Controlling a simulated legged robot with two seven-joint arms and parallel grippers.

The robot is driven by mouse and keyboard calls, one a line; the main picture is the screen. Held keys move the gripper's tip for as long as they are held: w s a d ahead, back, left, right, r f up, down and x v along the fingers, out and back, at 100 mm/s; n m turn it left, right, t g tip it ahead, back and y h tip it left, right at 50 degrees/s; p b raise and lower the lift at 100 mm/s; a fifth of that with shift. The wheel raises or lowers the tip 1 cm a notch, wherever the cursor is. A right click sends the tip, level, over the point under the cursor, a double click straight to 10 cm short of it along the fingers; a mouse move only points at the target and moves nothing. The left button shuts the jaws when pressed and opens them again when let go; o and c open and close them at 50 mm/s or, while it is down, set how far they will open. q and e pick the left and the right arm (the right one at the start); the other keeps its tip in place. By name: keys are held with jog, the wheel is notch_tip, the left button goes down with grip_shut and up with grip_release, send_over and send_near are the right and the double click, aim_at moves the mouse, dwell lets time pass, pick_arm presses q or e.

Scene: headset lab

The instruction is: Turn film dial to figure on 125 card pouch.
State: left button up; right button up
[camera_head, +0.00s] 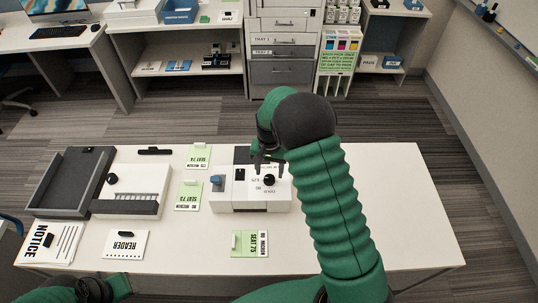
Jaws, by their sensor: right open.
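A white device (225,200) stands on the table, with a blue part (217,183) and a black upright part (240,174) on its left side. A round black dial (269,180) is on its right side, with small printed figures around it that are too small to read. My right gripper (262,168) is open just above the device, its fingers pointing down close to the far side of the dial; contact cannot be told. Green-and-white cards lie nearby: SEAT 73 (188,196), SEAT 74 (199,156) and SEAT 75 (249,243). No figure 125 is readable. My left gripper (92,290) is at the bottom left edge, its fingers unclear.
A dark tray (42,204) and a white box with a slotted panel (118,201) are at the left. A READER card (125,244) and NOTICE sheet (50,243) lie in front. The table's right side (400,200) is clear. Shelves and drawers stand behind.

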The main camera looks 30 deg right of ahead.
aim_at(269, 177)
notch_tip(269, 177, up, 13)
jog(key=shift+r, duration=0.15)
jog(key=s+a+f+n+t, duration=0.1)
jog(key=s+a+n, duration=0.3)
jog(key=s, duration=0.4)
jog(key=s+a+f+n+t, duration=0.1)
jog(key=s+a+f+n, duration=0.2)
jog(key=s+a, duration=0.4)
jog(key=shift+s+f+n+t, duration=0.3)
jog(key=shift+s+f+n, duration=0.1)
jog(key=shift+s+n, duration=0.35)
jog(key=shift+a, duration=0.1)
